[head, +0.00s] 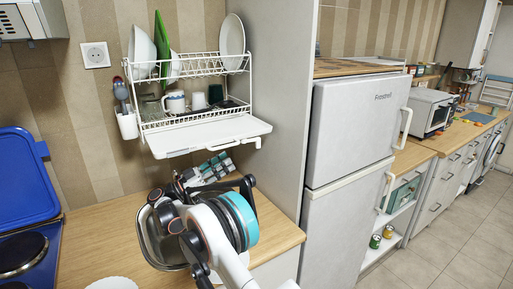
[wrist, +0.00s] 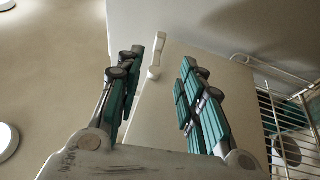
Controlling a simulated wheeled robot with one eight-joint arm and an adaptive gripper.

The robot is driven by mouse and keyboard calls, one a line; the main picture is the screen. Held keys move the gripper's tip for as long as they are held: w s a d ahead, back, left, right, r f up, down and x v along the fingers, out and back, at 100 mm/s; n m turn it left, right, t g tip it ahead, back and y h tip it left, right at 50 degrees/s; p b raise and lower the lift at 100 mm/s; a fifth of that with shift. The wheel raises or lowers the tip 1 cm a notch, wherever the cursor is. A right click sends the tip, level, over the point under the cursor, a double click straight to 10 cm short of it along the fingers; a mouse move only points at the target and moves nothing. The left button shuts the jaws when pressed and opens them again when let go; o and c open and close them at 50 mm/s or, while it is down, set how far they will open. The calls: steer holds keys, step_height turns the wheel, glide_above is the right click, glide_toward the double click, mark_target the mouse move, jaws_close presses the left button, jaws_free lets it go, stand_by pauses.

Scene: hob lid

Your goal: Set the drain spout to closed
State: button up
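The drain spout (wrist: 158,54) is a small white lever-like piece on the flat white drip tray (wrist: 170,115) in the wrist view. It stands out past the tray's far edge in that picture. In the head view the tray (head: 205,136) hangs under the dish rack, and a small white piece, seemingly the spout (head: 257,143), shows at its right end. My gripper (head: 222,160) is just below the tray's front edge. In the wrist view my gripper (wrist: 160,60) is open, its fingers apart to either side of the spout in the picture. I cannot see any contact.
The wire dish rack (head: 190,66) holds plates, mugs and a cutlery cup (head: 127,125). A tall grey panel (head: 264,90) and the fridge (head: 350,130) stand to the right. A hob with a raised blue lid (head: 22,185) is at left. The wooden counter (head: 85,235) lies below.

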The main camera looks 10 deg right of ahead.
mark_target(256, 144)
steer(key=b+x, duration=0.1)
steer(key=x, duration=1.1)
steer(key=shift+s+b, duration=0.1)
steer(key=shift+b, duration=0.3)
steer(key=shift+c, duration=0.6)
jaws_close()
